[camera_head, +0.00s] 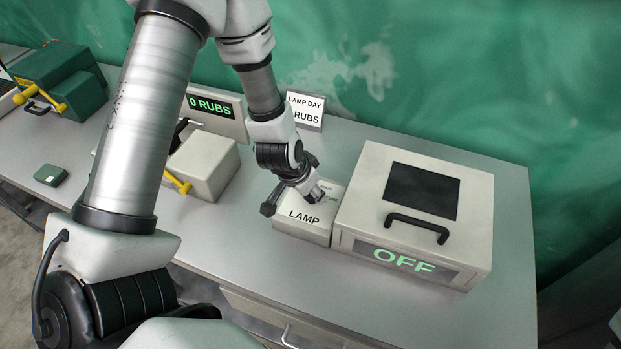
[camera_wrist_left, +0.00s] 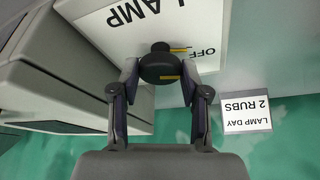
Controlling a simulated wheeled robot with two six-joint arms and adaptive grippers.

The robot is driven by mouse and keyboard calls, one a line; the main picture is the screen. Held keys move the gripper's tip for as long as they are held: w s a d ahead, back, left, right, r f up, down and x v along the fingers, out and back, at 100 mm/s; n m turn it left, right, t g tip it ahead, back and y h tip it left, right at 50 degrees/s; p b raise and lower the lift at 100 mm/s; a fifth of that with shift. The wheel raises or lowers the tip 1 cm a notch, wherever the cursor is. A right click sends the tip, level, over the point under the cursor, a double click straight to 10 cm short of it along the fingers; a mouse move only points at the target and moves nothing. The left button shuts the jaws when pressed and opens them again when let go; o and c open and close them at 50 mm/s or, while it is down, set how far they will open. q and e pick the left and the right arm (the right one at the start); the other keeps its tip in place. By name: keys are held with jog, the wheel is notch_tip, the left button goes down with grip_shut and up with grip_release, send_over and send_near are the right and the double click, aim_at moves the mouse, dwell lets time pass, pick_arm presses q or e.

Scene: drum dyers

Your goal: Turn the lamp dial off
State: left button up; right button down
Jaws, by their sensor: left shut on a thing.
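The lamp control box (camera_head: 290,228), pale with the word LAMP on its front, stands left of a larger box (camera_head: 465,215). That larger box has a dark window, a black handle and a green OFF display (camera_head: 403,260). In the left wrist view, the dark round dial (camera_wrist_left: 160,67) sits on the control box, with yellow marks and an OFF label beside it. My left gripper (camera_wrist_left: 160,78) is shut on the dial, one finger on each side. In the head view, my left gripper (camera_head: 316,194) covers the dial. My right gripper is not in view.
A sign (camera_wrist_left: 246,112) reading LAMP DAY 2 RUBS stands behind. A display (camera_head: 210,107) reads 0 RUBS. A beige box (camera_head: 207,165) with a yellow lever, a green machine (camera_head: 75,80) and a small green block (camera_head: 50,175) are leftward. Bare table (camera_head: 235,225) lies in front.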

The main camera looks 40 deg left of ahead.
pick_arm(q)
jog(key=o, duration=1.1)
jog(key=shift+r, duration=0.15)
jog(key=v, duration=1.1)
jog(key=shift+s+r, duration=0.2)
jog(key=shift+r, duration=0.15)
